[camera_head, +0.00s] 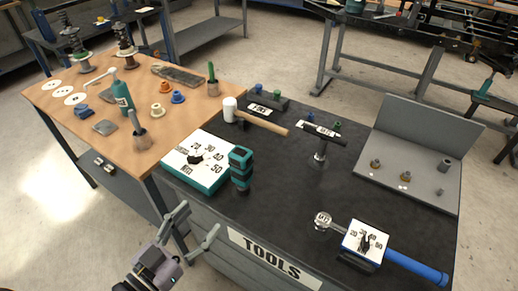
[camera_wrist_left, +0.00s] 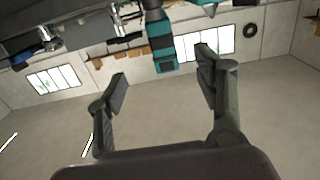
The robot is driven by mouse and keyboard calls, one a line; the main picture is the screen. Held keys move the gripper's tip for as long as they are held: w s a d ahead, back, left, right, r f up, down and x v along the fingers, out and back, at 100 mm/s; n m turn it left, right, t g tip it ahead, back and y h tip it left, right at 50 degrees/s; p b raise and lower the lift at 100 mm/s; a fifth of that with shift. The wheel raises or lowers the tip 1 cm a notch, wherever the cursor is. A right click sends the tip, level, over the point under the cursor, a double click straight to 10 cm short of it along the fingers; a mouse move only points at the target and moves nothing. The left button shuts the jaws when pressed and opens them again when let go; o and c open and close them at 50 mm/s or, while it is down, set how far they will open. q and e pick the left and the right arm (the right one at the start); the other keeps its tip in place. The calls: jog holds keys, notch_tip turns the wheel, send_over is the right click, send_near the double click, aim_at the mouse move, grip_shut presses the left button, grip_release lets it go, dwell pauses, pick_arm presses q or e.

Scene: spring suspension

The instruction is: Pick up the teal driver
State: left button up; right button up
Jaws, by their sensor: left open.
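The teal driver (camera_head: 240,168) is teal with dark bands. It stands upright at the left front edge of the black tool bench, right beside a teal gauge box. My left gripper (camera_head: 195,230) is open and empty in front of the bench, nearer and to the left of the driver. In the left wrist view the driver (camera_wrist_left: 163,45) shows beyond the open fingertips (camera_wrist_left: 162,74), roughly between them and apart from both. My right gripper is not in view.
The teal gauge box (camera_head: 196,165) touches or nearly touches the driver's left side. A white-headed mallet (camera_head: 258,122) lies behind it. A blue-handled torque tool (camera_head: 415,268) lies at the right front. A wooden table (camera_head: 112,160) adjoins on the left. Black bench top (camera_head: 275,185) right of the driver is clear.

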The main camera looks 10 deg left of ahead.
aim_at(237, 176)
pick_arm(q)
jog(key=p+x, duration=0.2)
jog(key=x, duration=0.9)
jog(key=shift+w+d+r, duration=0.1)
jog(key=shift+w, duration=0.3)
jog(key=x, duration=0.2)
jog(key=p+x, duration=0.1)
jog(key=x, duration=0.1)
jog(key=shift+w+r, duration=0.1)
jog(key=shift+r, duration=0.15)
jog(key=shift+w+d+f, duration=0.15)
jog(key=shift+w+d, duration=0.1)
jog(key=shift+w, duration=0.25)
jog(key=shift+s, duration=0.1)
jog(key=shift+c, duration=0.3)
jog(key=c, duration=1.3)
grip_shut()
